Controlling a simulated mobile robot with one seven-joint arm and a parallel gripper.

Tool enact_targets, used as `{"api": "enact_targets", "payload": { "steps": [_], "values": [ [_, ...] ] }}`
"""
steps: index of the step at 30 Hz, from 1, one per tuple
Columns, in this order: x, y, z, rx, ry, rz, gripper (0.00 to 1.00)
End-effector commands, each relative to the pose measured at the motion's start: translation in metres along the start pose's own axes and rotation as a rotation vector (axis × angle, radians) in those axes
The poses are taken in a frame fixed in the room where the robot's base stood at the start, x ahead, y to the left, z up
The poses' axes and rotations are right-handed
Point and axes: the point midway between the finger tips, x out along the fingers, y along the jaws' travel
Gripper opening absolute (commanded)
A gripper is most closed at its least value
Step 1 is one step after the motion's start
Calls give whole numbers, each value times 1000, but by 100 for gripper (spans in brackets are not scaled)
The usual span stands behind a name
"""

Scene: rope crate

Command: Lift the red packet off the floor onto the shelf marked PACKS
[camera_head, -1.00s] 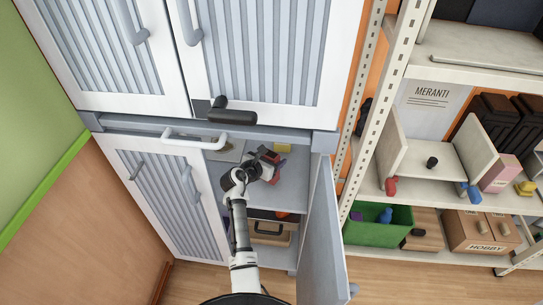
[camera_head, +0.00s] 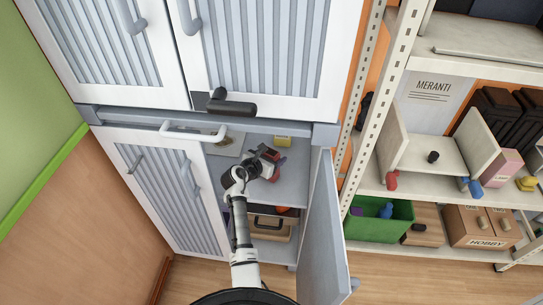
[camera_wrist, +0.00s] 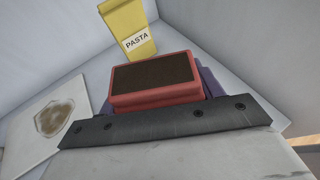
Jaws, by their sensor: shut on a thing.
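The red packet (camera_wrist: 158,98), a flat red block with a dark brown top face, lies level in the wrist view. My gripper (camera_head: 268,162) is shut on it, with a dark finger bar across its near side. The far finger is hidden. In the head view my gripper is inside the open lower cabinet, above its upper shelf (camera_head: 293,183). Only a little red shows there beside the dark jaws. I cannot tell whether the packet touches the shelf. No PACKS label is readable.
A yellow PASTA packet (camera_wrist: 128,28) stands behind the red packet; a purple thing (camera_wrist: 211,82) is partly hidden beside it. A stained pale board (camera_wrist: 50,120) lies left. The open cabinet door (camera_head: 322,240) stands right of my arm. A drawer-like box (camera_head: 270,226) sits below.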

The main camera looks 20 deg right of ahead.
Motion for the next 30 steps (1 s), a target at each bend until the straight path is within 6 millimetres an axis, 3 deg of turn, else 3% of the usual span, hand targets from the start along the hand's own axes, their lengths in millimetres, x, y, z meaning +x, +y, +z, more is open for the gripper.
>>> {"api": "enact_targets", "payload": {
  "steps": [8,9,15,30],
  "values": [
    [2,0,-3,1,-2,1,34],
    [2,0,-3,1,-2,1,67],
    [2,0,-3,1,-1,0,91],
    [-3,0,-5,0,0,0,91]
  ]
}}
